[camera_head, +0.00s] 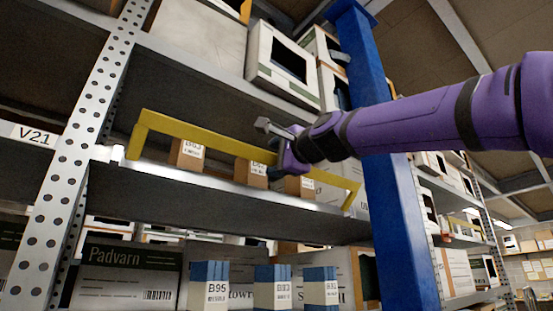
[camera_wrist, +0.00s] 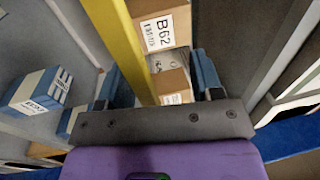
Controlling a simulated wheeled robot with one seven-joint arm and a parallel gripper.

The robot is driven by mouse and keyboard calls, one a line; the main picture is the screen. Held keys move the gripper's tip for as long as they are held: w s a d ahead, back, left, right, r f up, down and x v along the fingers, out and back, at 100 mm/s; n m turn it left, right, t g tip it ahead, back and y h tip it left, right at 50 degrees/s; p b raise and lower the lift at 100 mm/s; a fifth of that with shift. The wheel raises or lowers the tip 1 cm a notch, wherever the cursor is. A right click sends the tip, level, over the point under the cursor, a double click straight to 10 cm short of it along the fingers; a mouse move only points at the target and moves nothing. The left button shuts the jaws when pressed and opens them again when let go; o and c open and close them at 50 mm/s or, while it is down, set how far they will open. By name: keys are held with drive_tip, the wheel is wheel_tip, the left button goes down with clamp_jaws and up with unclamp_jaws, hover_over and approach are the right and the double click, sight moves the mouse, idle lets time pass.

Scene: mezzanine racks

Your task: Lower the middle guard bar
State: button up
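The middle guard bar (camera_head: 205,142) is a yellow rail along the front of the middle shelf (camera_head: 225,185). It stands raised above the shelf edge, its ends bent downward. My gripper (camera_head: 270,145) is at the bar, right of its middle. In the wrist view the bar (camera_wrist: 124,45) runs between the two spread fingers of my gripper (camera_wrist: 160,82), nearer the left finger. The fingers look open, with a gap on the right side. Whether either finger touches the bar is unclear. My gripper's purple housing hides part of the bar in the head view.
Small brown boxes (camera_head: 187,154) stand on the middle shelf behind the bar. A blue post (camera_head: 390,200) stands close under my arm at the right; a perforated metal upright (camera_head: 75,150) is at the left. White boxed goods (camera_head: 283,62) fill the shelf above.

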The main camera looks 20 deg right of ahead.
drive_tip(key=v, duration=1.1)
drive_tip(key=shift+w, duration=0.1)
idle(0.5)
